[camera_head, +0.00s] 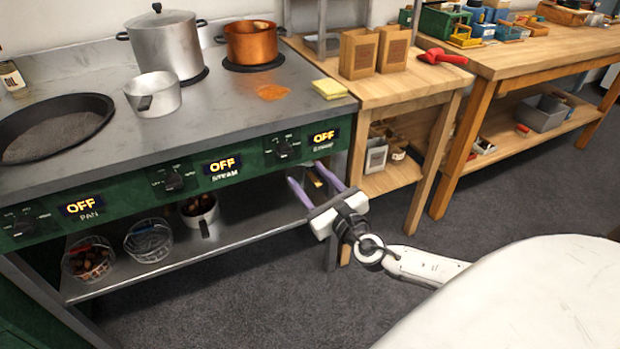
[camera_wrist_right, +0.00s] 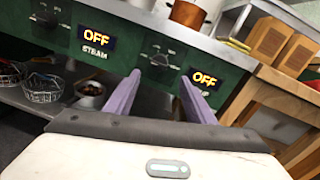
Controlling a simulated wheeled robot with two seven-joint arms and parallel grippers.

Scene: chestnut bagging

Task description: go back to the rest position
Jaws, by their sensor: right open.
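My right gripper (camera_head: 316,186) is open and empty, with its two purple fingers apart. It is in front of the green stove front, below the right-hand knob and OFF display. In the right wrist view, the open fingers (camera_wrist_right: 160,88) point at the stove front, with a knob (camera_wrist_right: 160,58) showing between them. My right arm reaches in from the lower right of the head view. My left gripper shows in neither view.
The stove (camera_head: 230,121) bears a silver pot (camera_head: 166,45), a copper pot (camera_head: 254,43) and a white pan (camera_head: 158,94). Its lower shelf (camera_head: 185,254) holds bowls and baskets. A wooden table (camera_head: 385,91) with two brown boxes stands to the right. The floor (camera_head: 230,305) in front is clear.

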